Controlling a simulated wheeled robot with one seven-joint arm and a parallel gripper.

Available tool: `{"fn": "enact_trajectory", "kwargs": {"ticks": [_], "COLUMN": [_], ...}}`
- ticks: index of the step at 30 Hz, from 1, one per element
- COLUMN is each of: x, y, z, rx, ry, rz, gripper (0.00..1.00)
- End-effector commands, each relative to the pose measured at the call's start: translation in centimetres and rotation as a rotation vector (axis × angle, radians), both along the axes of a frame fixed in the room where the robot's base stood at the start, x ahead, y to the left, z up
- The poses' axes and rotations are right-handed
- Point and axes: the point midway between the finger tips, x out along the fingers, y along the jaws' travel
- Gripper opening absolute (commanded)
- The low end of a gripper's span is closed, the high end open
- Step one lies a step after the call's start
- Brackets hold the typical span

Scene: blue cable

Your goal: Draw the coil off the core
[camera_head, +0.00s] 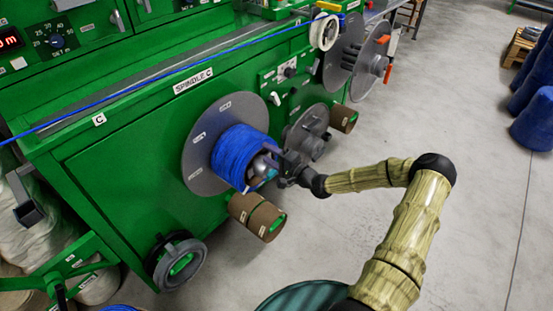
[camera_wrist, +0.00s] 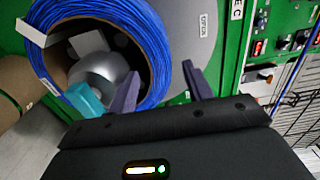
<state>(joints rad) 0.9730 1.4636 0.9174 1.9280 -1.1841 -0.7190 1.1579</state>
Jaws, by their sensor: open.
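The blue cable coil (camera_head: 236,153) sits around the spindle against a grey flange disc (camera_head: 197,180) on the green machine. In the wrist view the coil (camera_wrist: 51,74) shows end-on. A silvery rounded core (camera_wrist: 98,72) is inside it, with a teal piece (camera_wrist: 84,101) in front. My gripper (camera_head: 268,163) is at the coil's outer end. In the wrist view my gripper (camera_wrist: 160,70) is open, one finger over the coil's opening and the other outside its right edge. The coil's wall lies between the fingers; I cannot tell whether they touch it.
A blue cable strand (camera_head: 165,73) runs above along the machine.

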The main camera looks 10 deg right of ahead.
Motion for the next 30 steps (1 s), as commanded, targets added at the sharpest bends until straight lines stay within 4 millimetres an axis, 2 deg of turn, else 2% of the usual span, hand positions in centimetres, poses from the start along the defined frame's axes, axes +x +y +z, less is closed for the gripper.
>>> {"fn": "enact_trajectory", "kwargs": {"ticks": [16, 29, 30], "x": [4.2, 4.8, 4.8], "y": [3.1, 3.5, 3.5], "z": [-0.2, 0.0, 0.0], "rx": [0.000, 0.001, 0.001], "ry": [0.000, 0.001, 0.001], "rz": [0.001, 0.000, 0.000], "gripper": [0.51, 0.51, 0.47]}}
